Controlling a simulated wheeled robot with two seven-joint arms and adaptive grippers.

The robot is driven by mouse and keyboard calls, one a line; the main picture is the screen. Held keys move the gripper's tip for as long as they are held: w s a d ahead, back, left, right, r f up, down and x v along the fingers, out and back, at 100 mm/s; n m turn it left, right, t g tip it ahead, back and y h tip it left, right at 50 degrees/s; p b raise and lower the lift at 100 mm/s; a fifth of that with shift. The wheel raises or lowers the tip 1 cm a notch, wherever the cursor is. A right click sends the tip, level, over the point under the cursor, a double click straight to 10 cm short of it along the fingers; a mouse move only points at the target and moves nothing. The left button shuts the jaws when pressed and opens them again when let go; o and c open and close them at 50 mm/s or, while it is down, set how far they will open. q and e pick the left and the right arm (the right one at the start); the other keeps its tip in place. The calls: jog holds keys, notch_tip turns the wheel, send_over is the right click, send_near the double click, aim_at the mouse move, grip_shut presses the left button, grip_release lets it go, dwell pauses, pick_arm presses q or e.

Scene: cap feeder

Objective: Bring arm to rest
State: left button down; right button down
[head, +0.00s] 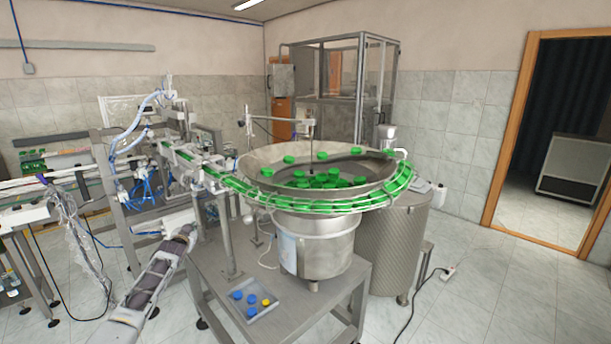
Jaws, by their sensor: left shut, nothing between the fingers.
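My left arm comes in from the lower left. Its gripper (188,229) is shut and empty, beside the left edge of the metal table (318,325). It is apart from the feeder bowl (262,160), which holds many green caps (322,181). A curved track (290,202) with green caps runs around the bowl's front and off to the upper left. My right gripper is not in view.
A small tray (262,315) with several blue and yellow caps lies on the table's front left. A table post (226,240) stands just right of my left gripper. A conveyor machine (120,165) stands behind. Floor at the lower right is mostly clear, apart from a cable (420,292).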

pick_arm(q)
jog(key=s+d+f+g, duration=0.25)
jog(key=s+f, duration=0.75)
jog(key=f, duration=0.6)
jog(key=s+d+f+g+h, duration=0.15)
jog(key=s+d+f, duration=0.25)
jog(key=s+f, duration=0.95)
jog(key=s+d+f+g, duration=0.35)
jog(key=s+f, duration=0.45)
jog(key=f, duration=1.1)
jog(key=s+d+f+g, duration=0.2)
jog(key=s+f, duration=0.4)
jog(key=s, duration=1.1)
jog(key=s+d+f+g, duration=0.2)
jog(key=s+f, duration=0.5)
jog(key=s, duration=1.1)
jog(key=s+d+f+g+h+b, duration=0.1)
jog(key=s+d+f, duration=0.3)
jog(key=s, duration=1.4)
notch_tip(320, 180, down, 3)
jog(key=shift+d+f+g, duration=0.1)
jog(key=shift+d+g, duration=0.25)
jog(key=shift+g, duration=0.5)
